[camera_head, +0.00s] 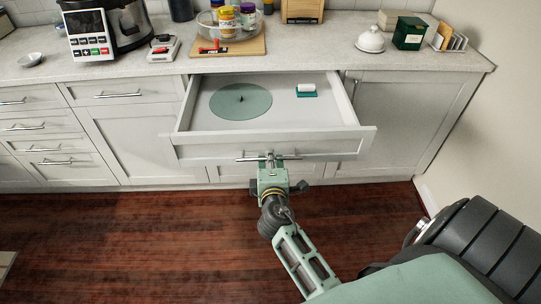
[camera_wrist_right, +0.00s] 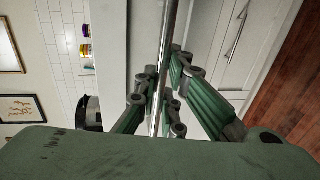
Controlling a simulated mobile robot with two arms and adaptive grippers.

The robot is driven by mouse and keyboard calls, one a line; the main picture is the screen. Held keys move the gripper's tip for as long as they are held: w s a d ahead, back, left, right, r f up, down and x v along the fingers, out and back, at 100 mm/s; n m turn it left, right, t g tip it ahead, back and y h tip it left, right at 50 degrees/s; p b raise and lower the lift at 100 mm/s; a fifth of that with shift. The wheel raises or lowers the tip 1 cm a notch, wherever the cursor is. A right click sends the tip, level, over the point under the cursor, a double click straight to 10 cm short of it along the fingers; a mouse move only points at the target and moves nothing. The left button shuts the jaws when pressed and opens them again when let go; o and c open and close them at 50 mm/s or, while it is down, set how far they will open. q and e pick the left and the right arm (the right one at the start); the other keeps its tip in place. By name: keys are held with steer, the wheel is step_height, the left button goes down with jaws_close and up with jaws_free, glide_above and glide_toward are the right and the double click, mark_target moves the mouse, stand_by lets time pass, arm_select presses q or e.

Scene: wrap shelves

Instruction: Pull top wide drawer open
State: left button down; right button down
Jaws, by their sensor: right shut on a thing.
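The top wide drawer (camera_head: 190,148) stands pulled out from the cabinet under the counter. Inside it lie a round greenish glass lid (camera_head: 240,101) and a small teal and white item (camera_head: 306,91). My right gripper (camera_head: 269,160) is shut on the metal bar handle (camera_head: 310,155) at the middle of the drawer front. In the right wrist view the handle (camera_wrist_right: 168,50) runs between the green fingers of the gripper (camera_wrist_right: 160,95). My left gripper is not in view.
The counter (camera_head: 290,55) above holds a blender-like appliance, a scale (camera_head: 163,48), a glass bowl on a board, a white covered dish and a green box (camera_head: 410,33). Other closed drawers (camera_head: 105,92) are at left. A wall is at right. The wooden floor (camera_head: 130,240) in front is clear.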

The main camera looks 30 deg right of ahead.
steer(key=shift+s+a, duration=0.1)
steer(key=c, duration=1.8)
jaws_free()
steer(key=shift+c, duration=0.2)
steer(key=v, duration=0.7)
steer(key=shift+s, duration=0.25)
steer(key=shift+a, duration=0.1)
